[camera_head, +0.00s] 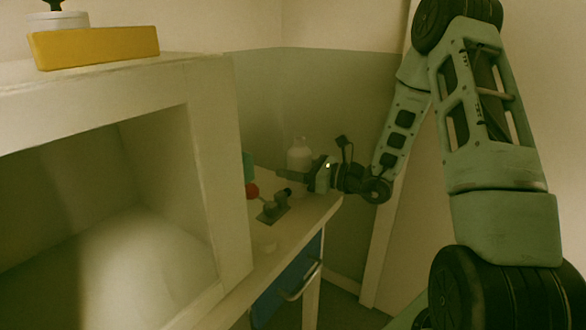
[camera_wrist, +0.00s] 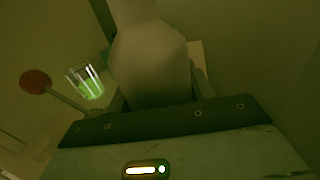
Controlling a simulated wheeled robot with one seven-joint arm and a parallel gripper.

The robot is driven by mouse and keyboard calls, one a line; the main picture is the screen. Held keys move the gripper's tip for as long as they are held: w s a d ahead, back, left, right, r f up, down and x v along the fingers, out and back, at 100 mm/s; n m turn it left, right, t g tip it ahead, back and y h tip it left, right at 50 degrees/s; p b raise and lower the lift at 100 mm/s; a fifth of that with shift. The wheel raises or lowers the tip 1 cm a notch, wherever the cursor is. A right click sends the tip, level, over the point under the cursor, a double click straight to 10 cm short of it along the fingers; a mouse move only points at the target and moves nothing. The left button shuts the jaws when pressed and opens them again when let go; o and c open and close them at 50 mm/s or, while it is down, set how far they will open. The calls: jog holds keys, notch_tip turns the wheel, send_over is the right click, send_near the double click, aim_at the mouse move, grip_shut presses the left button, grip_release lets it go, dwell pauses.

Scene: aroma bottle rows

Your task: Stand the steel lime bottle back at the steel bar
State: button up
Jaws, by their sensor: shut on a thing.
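A pale bottle (camera_head: 299,154) with a narrower neck stands out upright above my gripper (camera_head: 290,176) in the head view, at the far end of the counter. In the wrist view the bottle (camera_wrist: 148,60) fills the space in front of the palm, and my gripper (camera_wrist: 152,98) is shut on it. Its lower part is hidden by the gripper. In this dim yellow-green light I cannot tell steel or any lime mark, or whether its base touches the counter. I cannot make out a steel bar for certain.
A glass with green liquid (camera_wrist: 87,84) and a red round thing (camera_wrist: 36,82) are left of the bottle in the wrist view. A small grey fixture (camera_head: 272,211) sits on the counter (camera_head: 290,228). A large pale cabinet (camera_head: 215,170) stands left; walls close the corner behind.

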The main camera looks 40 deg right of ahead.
jog(key=o, duration=1.2)
jog(key=shift+f, duration=0.1)
jog(key=shift+r, duration=0.2)
jog(key=v, duration=1.2)
jog(key=shift+s+f, duration=0.1)
